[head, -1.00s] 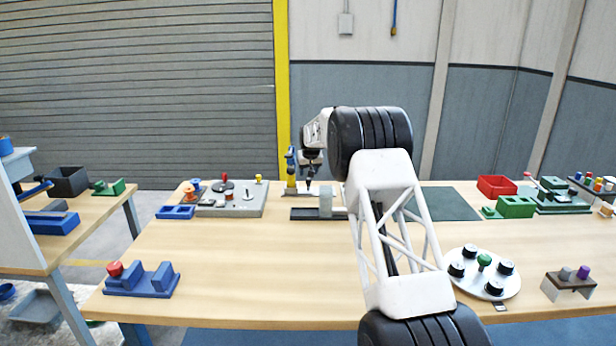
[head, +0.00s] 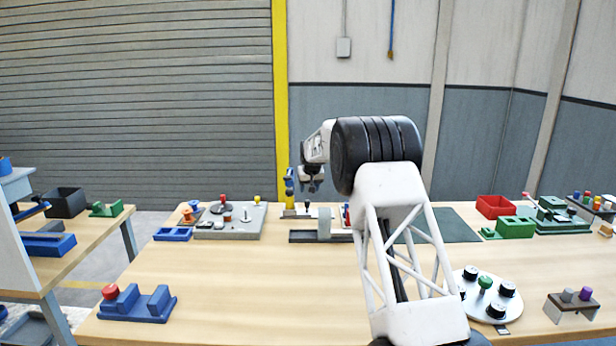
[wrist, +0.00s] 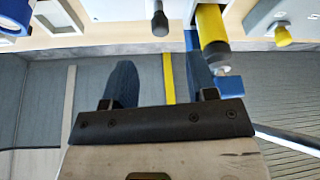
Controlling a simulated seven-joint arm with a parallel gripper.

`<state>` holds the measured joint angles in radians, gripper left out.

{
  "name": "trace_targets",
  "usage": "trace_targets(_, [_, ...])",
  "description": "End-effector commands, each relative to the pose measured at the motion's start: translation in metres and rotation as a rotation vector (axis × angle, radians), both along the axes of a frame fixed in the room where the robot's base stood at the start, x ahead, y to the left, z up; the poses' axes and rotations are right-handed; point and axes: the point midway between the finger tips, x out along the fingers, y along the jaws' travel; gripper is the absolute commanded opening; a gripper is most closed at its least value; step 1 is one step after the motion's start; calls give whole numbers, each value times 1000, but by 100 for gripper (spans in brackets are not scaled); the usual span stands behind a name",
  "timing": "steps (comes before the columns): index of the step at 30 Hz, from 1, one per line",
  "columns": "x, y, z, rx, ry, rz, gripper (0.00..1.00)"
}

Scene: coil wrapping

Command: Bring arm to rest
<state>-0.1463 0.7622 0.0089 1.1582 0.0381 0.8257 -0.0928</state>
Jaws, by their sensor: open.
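My gripper (head: 313,187) hangs open and empty above the back of the table, near a grey coil fixture (head: 324,222) on a dark base. A post with blue and yellow parts (head: 289,190) stands just left of the gripper in the head view. My white arm link (head: 405,240) covers part of the table's middle right.
The wooden table (head: 230,290) is clear in its front middle. A grey board with knobs (head: 232,228) is at back left, a blue block (head: 140,305) at front left. A white disc with black knobs (head: 480,305) and a red bin (head: 495,206) are on the right.

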Motion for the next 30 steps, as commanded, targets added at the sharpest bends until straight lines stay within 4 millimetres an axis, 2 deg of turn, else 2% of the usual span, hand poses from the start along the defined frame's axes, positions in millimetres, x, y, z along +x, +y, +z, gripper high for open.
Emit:
trace_targets(5, [-28,-12,30,-1,4,-10,53])
trace_targets(15, [-96,-39,85,-4,19,-33,53])
trace_targets(30, [-209,-75,148,-7,43,-67,53])
